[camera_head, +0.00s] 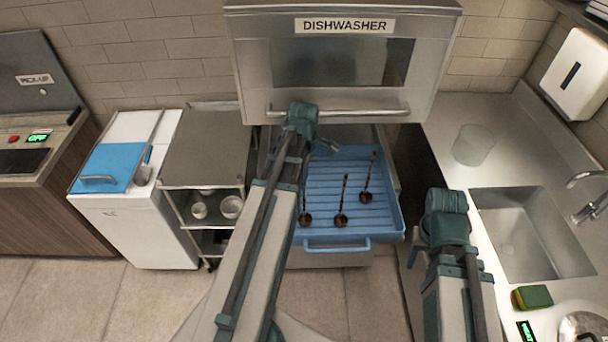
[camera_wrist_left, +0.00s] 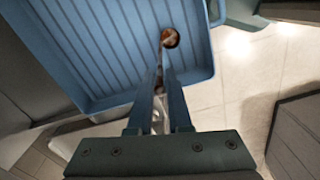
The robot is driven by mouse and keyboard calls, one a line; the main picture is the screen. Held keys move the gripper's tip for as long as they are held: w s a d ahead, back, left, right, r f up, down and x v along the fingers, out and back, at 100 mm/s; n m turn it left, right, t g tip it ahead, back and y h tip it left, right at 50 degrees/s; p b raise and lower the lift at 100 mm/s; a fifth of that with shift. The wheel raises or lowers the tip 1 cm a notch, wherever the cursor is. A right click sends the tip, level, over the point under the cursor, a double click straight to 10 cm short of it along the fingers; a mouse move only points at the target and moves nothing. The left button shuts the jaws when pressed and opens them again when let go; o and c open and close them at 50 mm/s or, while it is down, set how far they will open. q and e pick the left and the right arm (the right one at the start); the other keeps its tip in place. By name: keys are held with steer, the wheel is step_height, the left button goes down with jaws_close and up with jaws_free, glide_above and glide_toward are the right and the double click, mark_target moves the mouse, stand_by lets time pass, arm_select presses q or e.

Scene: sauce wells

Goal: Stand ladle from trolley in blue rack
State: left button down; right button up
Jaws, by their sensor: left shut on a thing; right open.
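The blue rack (camera_head: 340,165) is pulled out below the dishwasher and has several dark ladles in it. My left gripper (camera_wrist_left: 163,78) is shut on the handle of a ladle (camera_wrist_left: 170,38) whose dark round bowl points down over the rack's ribbed floor (camera_wrist_left: 105,50). In the head view this appears to be the leftmost ladle (camera_head: 306,219), partly behind my left arm. I cannot tell whether its bowl touches the rack. Two other ladles (camera_head: 341,219) (camera_head: 365,196) are in the rack to its right. My right gripper (camera_head: 446,200) is open and empty, right of the rack.
A steel trolley (camera_head: 205,150) with white bowls (camera_head: 231,207) on a lower shelf stands left of the rack. The dishwasher (camera_head: 345,60) is above the rack. A counter with a sink (camera_head: 520,235) and sponge (camera_head: 532,297) is on the right. The floor (camera_head: 120,300) at lower left is clear.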

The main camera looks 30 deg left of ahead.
arm_select(q)
steer(key=shift+f, duration=0.45)
stand_by(0.4)
steer(key=c, duration=0.8)
jaws_free()
steer(key=shift+o, duration=0.3)
steer(key=o, duration=0.5)
steer(key=shift+o, duration=0.2)
steer(key=shift+r, duration=0.1)
step_height(320, 180, up, 7)
steer(key=p, duration=0.6)
steer(key=shift+p, duration=0.35)
